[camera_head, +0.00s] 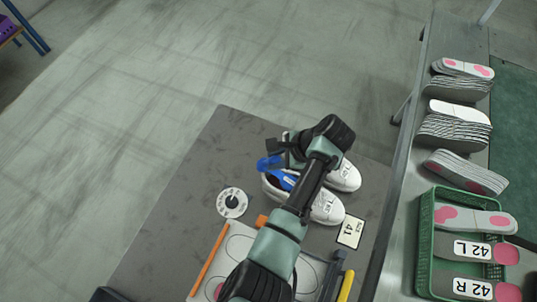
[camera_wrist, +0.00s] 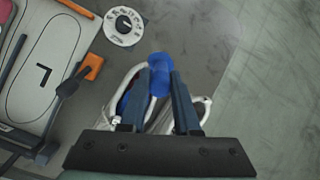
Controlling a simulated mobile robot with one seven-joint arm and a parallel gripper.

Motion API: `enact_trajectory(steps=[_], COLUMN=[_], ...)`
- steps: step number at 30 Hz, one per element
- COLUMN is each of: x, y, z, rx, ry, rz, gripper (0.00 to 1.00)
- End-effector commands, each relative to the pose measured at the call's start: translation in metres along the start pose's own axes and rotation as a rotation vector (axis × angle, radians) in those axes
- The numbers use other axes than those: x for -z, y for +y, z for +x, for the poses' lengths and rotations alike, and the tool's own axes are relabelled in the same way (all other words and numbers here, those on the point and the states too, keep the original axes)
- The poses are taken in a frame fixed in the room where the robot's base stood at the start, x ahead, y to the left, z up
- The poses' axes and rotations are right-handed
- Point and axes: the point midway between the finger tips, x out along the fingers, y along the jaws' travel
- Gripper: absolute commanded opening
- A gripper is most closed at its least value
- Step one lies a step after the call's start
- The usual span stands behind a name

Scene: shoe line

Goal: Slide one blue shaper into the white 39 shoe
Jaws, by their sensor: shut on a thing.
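Two white shoes lie side by side on the grey mat (camera_head: 160,215): a nearer one (camera_head: 326,208) and a farther one (camera_head: 346,177), the latter partly hidden by my arm. A blue shaper (camera_head: 283,180) shows in the opening of the nearer shoe. My gripper (camera_head: 272,147) is over the farther shoe's heel end, shut on another blue shaper (camera_head: 267,162). In the wrist view this held shaper (camera_wrist: 159,82) sits between the fingertips (camera_wrist: 160,75). How far it reaches into the shoe is hidden. A size card (camera_head: 350,231) beside the shoes reads 41; I see no 39.
At right, a bench holds stacked insoles (camera_head: 454,130) and a green crate (camera_head: 427,240) with insoles marked 42.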

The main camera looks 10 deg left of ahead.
Motion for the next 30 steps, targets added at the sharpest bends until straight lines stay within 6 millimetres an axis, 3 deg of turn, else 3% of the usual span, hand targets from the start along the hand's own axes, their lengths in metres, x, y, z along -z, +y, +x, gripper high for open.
enact_trajectory(steps=[14, 30], x=[0.029, 0.037], y=[0.015, 0.020], z=[0.002, 0.038], rx=[-0.022, -0.128], ry=[0.041, 0.236], rz=[0.002, 0.007], gripper=[0.00, 0.00])
